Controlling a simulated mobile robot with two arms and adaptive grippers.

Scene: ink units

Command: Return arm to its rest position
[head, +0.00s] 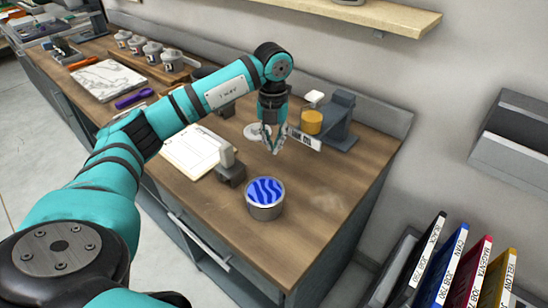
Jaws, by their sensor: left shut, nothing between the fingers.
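My left gripper (274,143) hangs fingers-down over the right part of the wooden counter (320,235). Its fingers are shut with nothing between them. My left arm reaches in from the lower left, bends at a raised elbow and comes down to the gripper. A round metal tin (265,205) with a blue wavy top stands on the counter below the gripper, apart from it. My right gripper is not in view.
A grey stand with an orange-yellow cylinder (312,122) is close right of the gripper. A small grey device (229,168) and clipboard (193,150) lie left. A shelf (360,14) juts from the wall above. Coloured folders (465,270) stand lower right. The counter's front right is clear.

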